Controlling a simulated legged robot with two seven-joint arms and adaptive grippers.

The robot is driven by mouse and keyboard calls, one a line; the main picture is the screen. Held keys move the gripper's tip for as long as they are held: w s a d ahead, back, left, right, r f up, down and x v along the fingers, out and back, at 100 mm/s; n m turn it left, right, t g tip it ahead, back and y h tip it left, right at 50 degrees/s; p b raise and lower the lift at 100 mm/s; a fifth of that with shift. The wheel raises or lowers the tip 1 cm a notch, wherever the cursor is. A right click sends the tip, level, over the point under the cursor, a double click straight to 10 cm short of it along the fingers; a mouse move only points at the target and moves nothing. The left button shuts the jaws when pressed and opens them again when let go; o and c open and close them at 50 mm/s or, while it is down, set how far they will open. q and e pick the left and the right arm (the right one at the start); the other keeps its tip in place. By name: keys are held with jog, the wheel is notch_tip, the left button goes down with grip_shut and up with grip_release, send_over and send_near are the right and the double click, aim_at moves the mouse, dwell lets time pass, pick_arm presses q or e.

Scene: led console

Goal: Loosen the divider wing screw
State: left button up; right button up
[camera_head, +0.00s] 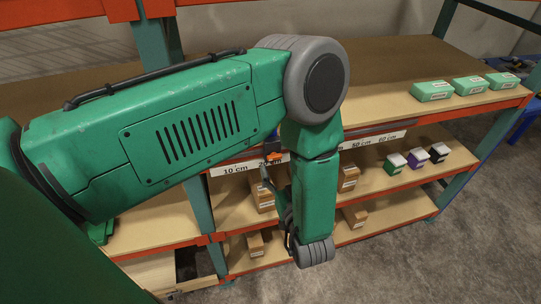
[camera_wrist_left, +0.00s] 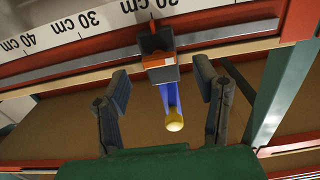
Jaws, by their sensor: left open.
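The divider shows in the left wrist view as a dark clamp block (camera_wrist_left: 155,40) on the red rail, below the cm scale. An orange piece (camera_wrist_left: 161,64) on its front may be the wing screw; I cannot tell for sure. In the head view the orange piece (camera_head: 277,157) shows at the shelf edge, just beyond my left gripper (camera_head: 268,177), which my green arm partly hides.
The scale strip (camera_head: 235,167) runs along the shelf's front edge. Green boxes (camera_head: 432,91) lie on the upper shelf (camera_head: 385,60) at right. Small dark-sided boxes (camera_head: 395,163) and brown boxes (camera_head: 348,177) stand on the shelf below. Grey floor is open at right.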

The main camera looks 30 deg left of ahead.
aim_at(266, 158)
pick_arm(q)
jog(key=shift+w+a+r, duration=0.15)
jog(key=shift+w+a, duration=0.15)
jog(key=shift+w, duration=0.35)
jog(key=shift+w+a+r, duration=0.1)
jog(key=shift+w+a, duration=0.15)
jog(key=shift+w, duration=0.35)
jog(key=a, duration=0.2)
jog(key=a+f, duration=0.1)
jog(key=a, duration=0.1)
jog(key=shift+s+a, duration=0.1)
jog(key=shift+a, duration=0.15)
jog(key=shift+d, duration=0.2)
jog(key=c, duration=0.6)
jog(key=d, duration=0.4)
jog(key=shift+r, duration=0.4)
jog(key=c, duration=0.5)
jog(key=shift+s+d+r, duration=0.1)
jog(key=shift+r, duration=0.1)
jog(key=shift+c, duration=0.2)
jog(key=shift+s, duration=0.1)
grip_shut()
jog(key=shift+a, duration=0.5)
pick_arm(e)
jog(key=shift+s+d+f, duration=0.1)
jog(key=shift+s+d, duration=0.05)
jog(key=shift+d, duration=0.7)
jog(key=shift+s+d, duration=0.15)
jog(key=shift+d, duration=0.65)
